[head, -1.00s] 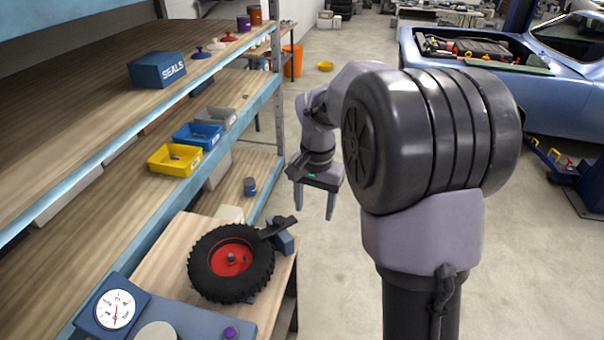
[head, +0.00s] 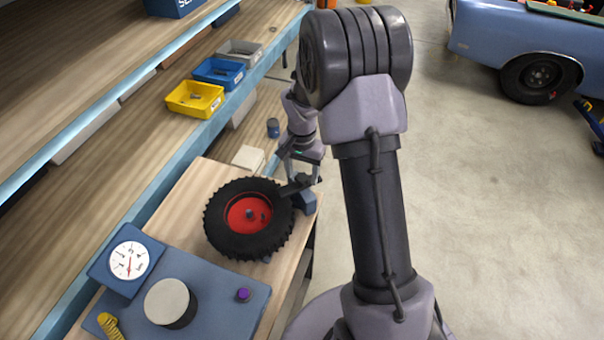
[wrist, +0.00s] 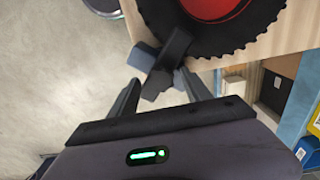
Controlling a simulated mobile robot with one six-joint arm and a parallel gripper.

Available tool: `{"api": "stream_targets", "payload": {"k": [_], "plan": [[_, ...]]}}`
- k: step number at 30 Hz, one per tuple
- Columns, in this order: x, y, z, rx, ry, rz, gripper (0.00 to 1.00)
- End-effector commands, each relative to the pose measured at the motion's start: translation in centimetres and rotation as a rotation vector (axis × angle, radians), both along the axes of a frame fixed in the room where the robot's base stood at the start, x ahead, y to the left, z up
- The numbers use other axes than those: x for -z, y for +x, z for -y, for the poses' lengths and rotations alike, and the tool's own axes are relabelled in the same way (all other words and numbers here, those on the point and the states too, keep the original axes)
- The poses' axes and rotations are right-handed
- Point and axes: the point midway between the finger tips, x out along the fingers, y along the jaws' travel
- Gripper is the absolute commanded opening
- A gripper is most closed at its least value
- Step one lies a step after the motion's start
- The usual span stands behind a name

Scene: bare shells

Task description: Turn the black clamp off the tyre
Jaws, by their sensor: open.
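The tyre (head: 220,226), black with a red hub, lies flat on a wooden bench; its edge shows at the top of the wrist view (wrist: 232,38). The black clamp (head: 294,186) is a short bar on a blue-grey block (head: 304,202) beside the tyre. Its inner end lies over the tyre's edge, and its outer end points away from the tyre. My gripper (head: 303,176) is open at the clamp. In the wrist view, the clamp's outer end (wrist: 160,80) lies between the two fingers of my gripper (wrist: 158,79). I cannot tell whether either finger touches it.
A blue panel (head: 215,292) with a dial gauge (head: 130,260), a round grey disc and a purple knob stands in front of the tyre. A beige block (head: 248,157) lies behind it. Shelves with yellow (head: 195,98) and blue bins run along the left. Open floor lies right.

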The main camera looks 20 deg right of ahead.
Motion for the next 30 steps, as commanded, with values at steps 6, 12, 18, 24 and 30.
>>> {"api": "stream_targets", "payload": {"k": [6, 12, 18, 24, 30], "plan": [[0.20, 0.00, 0.00, 0.000, 0.000, 0.000, 0.57], [0.18, 0.00, 0.00, 0.000, 0.000, 0.000, 0.29], [0.16, 0.01, 0.01, 0.000, 0.000, 0.000, 0.00], [0.16, 0.01, 0.01, 0.000, -0.001, 0.001, 0.00], [0.25, 0.04, 0.03, 0.031, 0.000, 0.001, 0.00]]}}
